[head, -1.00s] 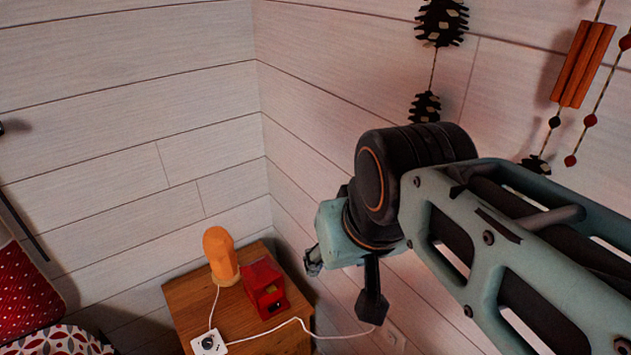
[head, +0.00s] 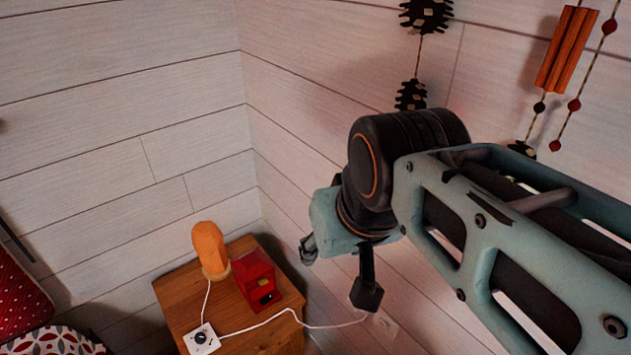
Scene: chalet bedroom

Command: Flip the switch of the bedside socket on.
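The bedside socket (head: 201,339) is a small white square block with a dark round outlet, lying near the front left of the wooden nightstand. White cables run from it to the orange lamp and to the right. I cannot make out its switch or the switch's position. My gripper (head: 308,249) is at the end of my arm, above and to the right of the nightstand, well apart from the socket.
The wooden nightstand (head: 178,294) stands in the wall corner. An orange lamp (head: 210,248) and a red box-like object (head: 257,282) stand on it, behind the socket. A wall outlet (head: 385,325) is at the right. Hanging ornaments (head: 567,48) are at the upper right. A bed with a red pillow (head: 20,300) is at the left.

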